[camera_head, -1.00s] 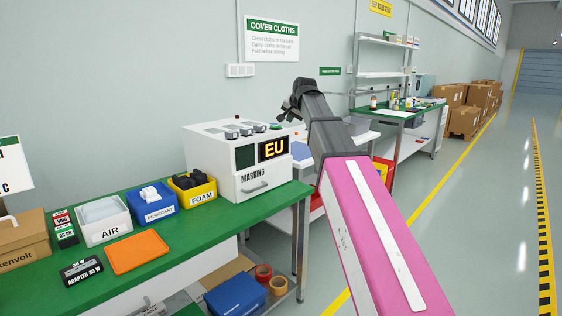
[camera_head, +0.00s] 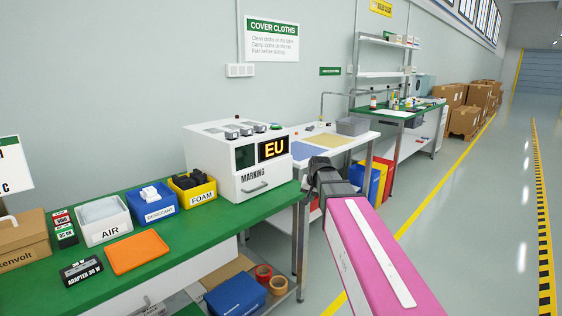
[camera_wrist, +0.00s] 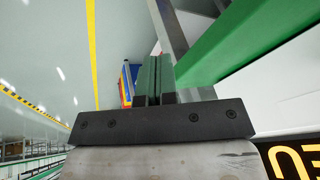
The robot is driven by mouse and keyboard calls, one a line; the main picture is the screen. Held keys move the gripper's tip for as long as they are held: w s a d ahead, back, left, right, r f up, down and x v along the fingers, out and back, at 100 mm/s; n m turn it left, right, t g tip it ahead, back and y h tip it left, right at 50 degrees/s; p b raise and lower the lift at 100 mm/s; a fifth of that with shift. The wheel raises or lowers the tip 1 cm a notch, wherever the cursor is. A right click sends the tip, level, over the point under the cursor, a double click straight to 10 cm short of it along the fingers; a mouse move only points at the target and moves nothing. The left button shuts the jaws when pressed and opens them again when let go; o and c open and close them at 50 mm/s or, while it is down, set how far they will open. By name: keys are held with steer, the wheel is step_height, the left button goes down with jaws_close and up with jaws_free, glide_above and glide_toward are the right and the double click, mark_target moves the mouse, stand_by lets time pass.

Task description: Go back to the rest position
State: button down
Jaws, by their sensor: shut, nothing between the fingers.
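My gripper (camera_wrist: 153,80) shows in the wrist view with its two fingers together and nothing between them. In the head view the dark end of my arm (camera_head: 322,172) is just right of the marking machine, beside the right end of the green bench (camera_head: 145,262). The fingertips are hard to make out there. The white marking machine (camera_head: 226,176) with a lit "EU" display stands on the bench's right end, apart from my arm.
On the bench are the AIR bin (camera_head: 102,219), DESICCANT bin (camera_head: 153,205), yellow FOAM bin (camera_head: 193,191), orange tray (camera_head: 137,252) and adapter box (camera_head: 81,271). A white table (camera_head: 345,145) stands behind my arm. The aisle floor (camera_head: 480,220) at right is clear.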

steer(key=s+d+f+n+g, duration=0.1)
steer(key=s+d+f+g, duration=0.1)
steer(key=s+f, duration=0.8)
steer(key=s+d+f+n+g+h, duration=0.1)
steer(key=s+d+f, duration=0.4)
steer(key=s+f, duration=0.6)
steer(key=shift+f+n+g, duration=0.3)
steer(key=shift+g, duration=0.4)
stand_by(0.5)
